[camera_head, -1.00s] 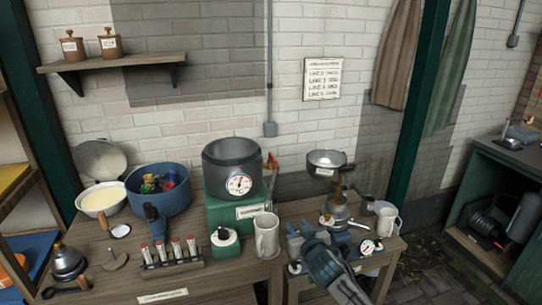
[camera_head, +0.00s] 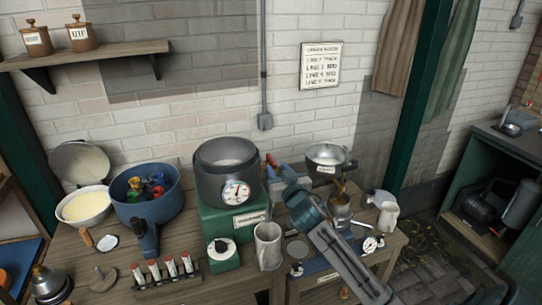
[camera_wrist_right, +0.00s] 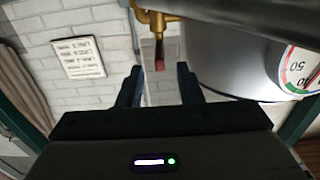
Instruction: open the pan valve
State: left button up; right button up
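The large grey pan (camera_head: 226,165) with a round dial stands on a green base. Its valve shows in the right wrist view as a brass pipe fitting (camera_wrist_right: 165,17) with a lever ending in a dull red tip (camera_wrist_right: 159,64). In the head view, a small red part (camera_head: 270,160) shows at the pan's right side, partly crowded by my gripper. My right gripper (camera_head: 277,177) is just right of the pan. In the wrist view its two fingers (camera_wrist_right: 158,86) are apart and empty, with the red tip in line with the gap between them. My left gripper is not in view.
A small metal pan (camera_head: 328,158) stands right of my gripper, and a grey mug (camera_head: 268,247) stands in front of the green base (camera_head: 207,222). A blue pot (camera_head: 150,207) with coloured pieces sits to the left.

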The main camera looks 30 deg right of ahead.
aim_at(267, 155)
jog(key=p+x, duration=0.2)
jog(key=x, duration=0.4)
jog(key=shift+w+f, duration=0.1)
jog(key=shift+w, duration=0.3)
jog(key=shift+f, duration=0.1)
grip_shut()
